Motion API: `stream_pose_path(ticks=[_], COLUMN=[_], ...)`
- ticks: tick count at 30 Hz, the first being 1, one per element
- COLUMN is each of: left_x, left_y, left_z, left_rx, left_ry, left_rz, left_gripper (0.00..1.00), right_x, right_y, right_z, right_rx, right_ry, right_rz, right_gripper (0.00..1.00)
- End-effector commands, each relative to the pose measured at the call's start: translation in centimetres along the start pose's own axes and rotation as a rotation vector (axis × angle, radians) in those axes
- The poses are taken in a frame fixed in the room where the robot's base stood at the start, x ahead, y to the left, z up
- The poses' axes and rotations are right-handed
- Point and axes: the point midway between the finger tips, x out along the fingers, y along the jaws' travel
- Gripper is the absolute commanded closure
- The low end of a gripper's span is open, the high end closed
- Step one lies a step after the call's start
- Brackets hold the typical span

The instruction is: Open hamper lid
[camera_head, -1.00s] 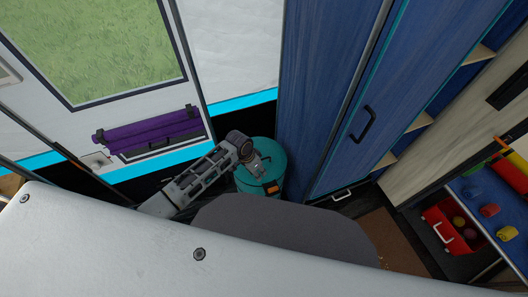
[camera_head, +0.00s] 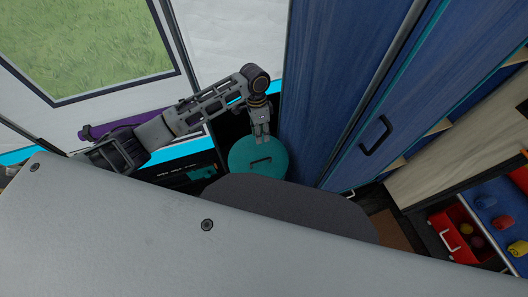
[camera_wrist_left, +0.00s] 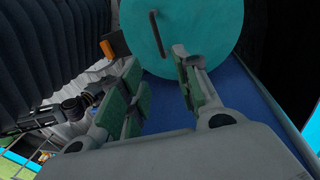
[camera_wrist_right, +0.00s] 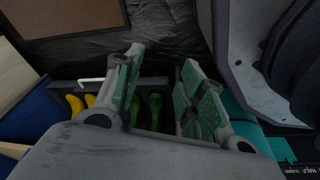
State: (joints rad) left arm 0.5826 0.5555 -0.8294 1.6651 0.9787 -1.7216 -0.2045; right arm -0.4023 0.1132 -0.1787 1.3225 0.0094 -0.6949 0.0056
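The hamper's round teal lid (camera_head: 257,158) shows in the head view, beside the blue cabinet, with a dark bar handle (camera_head: 260,161) on top. The lid looks shut in the head view. My left gripper (camera_head: 262,138) is at the lid's far edge, with its fingers pointing down. In the left wrist view the lid (camera_wrist_left: 205,35) lies past the fingertips, and the handle (camera_wrist_left: 157,35) lies between their lines. The left gripper (camera_wrist_left: 155,60) is open and empty. My right gripper (camera_wrist_right: 160,60) is open and empty in the right wrist view, away from the lid.
A tall blue cabinet (camera_head: 335,80) stands close on the right of the hamper. The tent wall with a window (camera_head: 90,40) is on the left. In the right wrist view, an open drawer (camera_wrist_right: 165,86) holds yellow and green produce.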

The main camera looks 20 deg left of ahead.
Motion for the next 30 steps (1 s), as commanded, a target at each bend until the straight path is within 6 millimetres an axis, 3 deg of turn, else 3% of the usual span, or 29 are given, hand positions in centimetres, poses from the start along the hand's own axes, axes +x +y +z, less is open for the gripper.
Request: stream_pose_path(ticks=[17,30], left_x=[0.2,4.3], left_y=[0.0,0.1], left_z=[0.1,0.2], left_rx=[0.005,0.005], left_ry=[-0.007,-0.008], left_rz=[0.002,0.004], left_gripper=[0.68,0.68], right_x=[0.0,-1.2], right_y=[-0.1,-0.8], right_z=[-0.1,-1.3], right_rx=[0.0,-0.001], right_ry=[0.0,-0.014], right_rz=[-0.001,-0.011], right_gripper=[0.6,0.6])
